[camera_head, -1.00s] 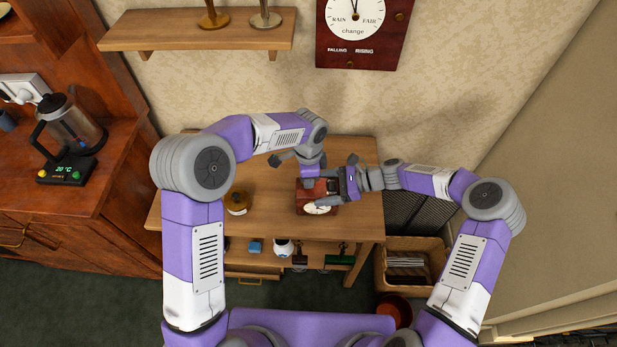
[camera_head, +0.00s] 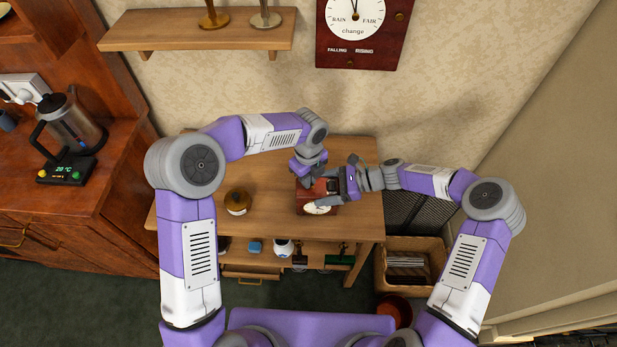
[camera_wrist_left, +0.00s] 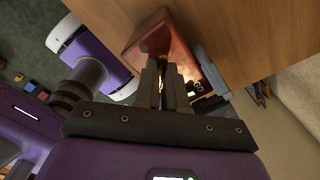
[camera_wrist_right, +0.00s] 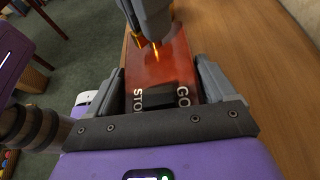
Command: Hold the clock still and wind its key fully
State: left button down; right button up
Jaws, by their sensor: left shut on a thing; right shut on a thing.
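The clock (camera_head: 318,197) is a red-brown wooden box with a white dial, standing on the small wooden table (camera_head: 270,180). My right gripper (camera_head: 338,190) is shut on the clock's body from the right. In the right wrist view its jaws straddle the red case (camera_wrist_right: 165,65), beside a black piece marked STOP and GO (camera_wrist_right: 160,98). My left gripper (camera_wrist_left: 164,85) is shut on the brass key (camera_wrist_left: 161,86) at the clock's back. The key's brass also shows between the left fingertips in the right wrist view (camera_wrist_right: 156,50). Most of the key is hidden by the fingers.
A shelf below holds a white jar (camera_head: 284,248) and a blue block (camera_head: 255,246). A wicker basket (camera_head: 412,262) is at the right. A wall barometer (camera_head: 360,35) hangs behind.

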pick_arm(q)
jog(key=m, duration=0.4)
jog(key=shift+a, duration=0.1)
pick_arm(e)
jog(key=shift+w+d, duration=0.1)
pick_arm(q)
jog(key=shift+m, duration=2.1)
jog(key=c, duration=1.2)
grip_release()
notch_tip(320, 180, up, 12)
